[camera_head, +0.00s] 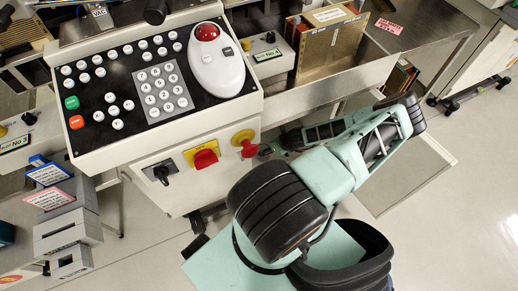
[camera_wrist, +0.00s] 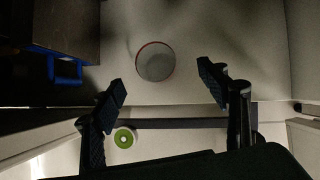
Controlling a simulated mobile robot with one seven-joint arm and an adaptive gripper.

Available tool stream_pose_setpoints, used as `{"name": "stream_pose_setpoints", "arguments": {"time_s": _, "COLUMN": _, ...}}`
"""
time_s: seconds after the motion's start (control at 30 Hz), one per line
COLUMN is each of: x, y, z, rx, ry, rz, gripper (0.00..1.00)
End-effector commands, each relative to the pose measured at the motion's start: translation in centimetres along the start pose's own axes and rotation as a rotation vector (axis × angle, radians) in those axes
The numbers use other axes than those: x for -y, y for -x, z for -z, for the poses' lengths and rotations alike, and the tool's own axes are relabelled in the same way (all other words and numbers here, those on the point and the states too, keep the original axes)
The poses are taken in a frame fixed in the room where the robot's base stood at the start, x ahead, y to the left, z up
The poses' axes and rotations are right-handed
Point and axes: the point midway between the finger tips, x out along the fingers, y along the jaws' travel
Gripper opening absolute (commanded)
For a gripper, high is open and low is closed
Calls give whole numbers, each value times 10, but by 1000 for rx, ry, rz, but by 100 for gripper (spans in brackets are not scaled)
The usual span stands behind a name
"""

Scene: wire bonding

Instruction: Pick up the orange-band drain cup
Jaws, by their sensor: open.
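In the wrist view, a round grey cup with a thin orange-red rim (camera_wrist: 155,62), which looks like the orange-band drain cup, stands on a pale, dim surface. My gripper (camera_wrist: 163,84) is open and empty, its dark fingers spread wide at left and right. The cup shows beyond the fingertips, roughly centred between them and apart from both. In the head view, my arm reaches in under the console, and the cup and my gripper are hidden there.
A green ring-shaped object (camera_wrist: 124,138) shows below a dark bar (camera_wrist: 185,123). A dark block with a blue part (camera_wrist: 66,70) stands at upper left in the wrist view.

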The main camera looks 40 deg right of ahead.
Motion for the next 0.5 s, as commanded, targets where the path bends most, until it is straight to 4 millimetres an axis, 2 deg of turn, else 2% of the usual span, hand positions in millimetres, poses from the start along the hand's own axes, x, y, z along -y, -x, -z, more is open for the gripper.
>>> {"name": "stream_pose_setpoints", "arguments": {"time_s": 0.03, "x": -2, "y": -12, "z": 2, "rx": 0, "ry": 1, "rz": -2, "gripper": 68}}
{"name": "stream_pose_setpoints", "arguments": {"time_s": 0.2, "x": -2, "y": -38, "z": 1, "rx": 0, "ry": 1, "rz": -2, "gripper": 68}}
{"name": "stream_pose_setpoints", "arguments": {"time_s": 0.5, "x": -4, "y": -59, "z": 2, "rx": 0, "ry": 1, "rz": -3, "gripper": 68}}
